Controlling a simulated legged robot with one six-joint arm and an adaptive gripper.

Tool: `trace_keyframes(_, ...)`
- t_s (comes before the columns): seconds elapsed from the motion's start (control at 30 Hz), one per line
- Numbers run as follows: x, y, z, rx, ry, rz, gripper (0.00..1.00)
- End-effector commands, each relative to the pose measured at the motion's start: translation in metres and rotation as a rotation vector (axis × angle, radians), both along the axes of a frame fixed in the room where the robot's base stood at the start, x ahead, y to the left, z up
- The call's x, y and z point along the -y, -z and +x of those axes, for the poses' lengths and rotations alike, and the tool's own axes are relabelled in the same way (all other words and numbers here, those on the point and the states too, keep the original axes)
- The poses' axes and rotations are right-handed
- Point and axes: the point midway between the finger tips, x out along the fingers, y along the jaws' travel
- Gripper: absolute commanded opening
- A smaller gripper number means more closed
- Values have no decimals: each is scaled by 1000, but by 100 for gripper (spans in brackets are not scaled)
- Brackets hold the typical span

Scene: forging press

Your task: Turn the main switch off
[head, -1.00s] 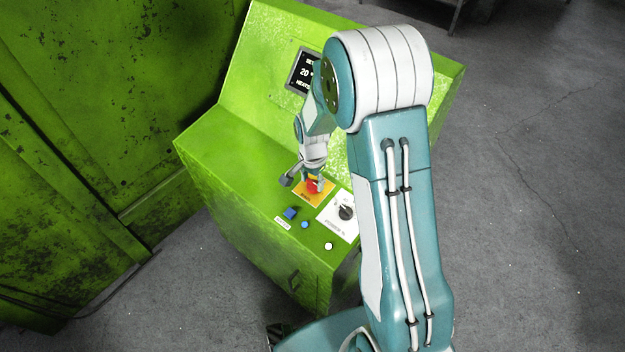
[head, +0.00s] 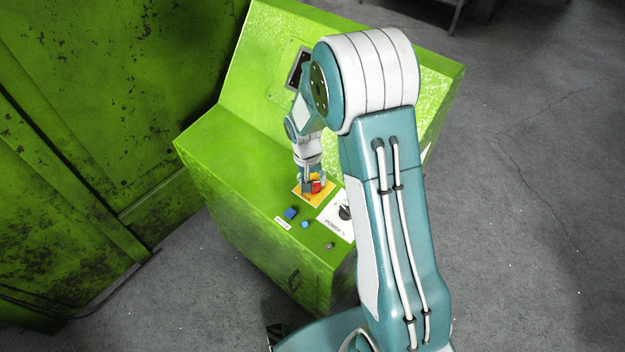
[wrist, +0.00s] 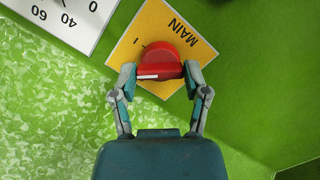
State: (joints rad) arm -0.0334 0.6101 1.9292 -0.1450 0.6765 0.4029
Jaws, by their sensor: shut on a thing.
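The main switch is a red rotary knob (wrist: 160,60) on a yellow plate (wrist: 187,25) marked MAIN in the wrist view. Its grip bar lies across the picture, with a white line on the bar's left half, turned away from the "I" mark on the plate. My gripper (wrist: 159,76) is shut on the bar, one finger at each end. In the head view the red knob (head: 317,187) shows partly behind my gripper (head: 314,184), above the yellow plate (head: 301,194). The console's display (head: 297,68) is dark and partly hidden by my arm.
A large green machine wall stands to the left. Open floor lies right.

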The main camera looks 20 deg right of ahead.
Motion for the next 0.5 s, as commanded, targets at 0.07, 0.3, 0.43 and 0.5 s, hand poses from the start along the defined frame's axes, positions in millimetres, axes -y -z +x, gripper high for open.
trace_keyframes(0.07, -1, 2, -1, -11, -73, -5, 12)
trace_keyframes(0.3, -2, 2, -1, -41, -297, -25, 12)
trace_keyframes(0.43, -1, 2, -1, -57, -417, -36, 12)
trace_keyframes(0.5, -1, 2, -1, -66, -481, -41, 12)
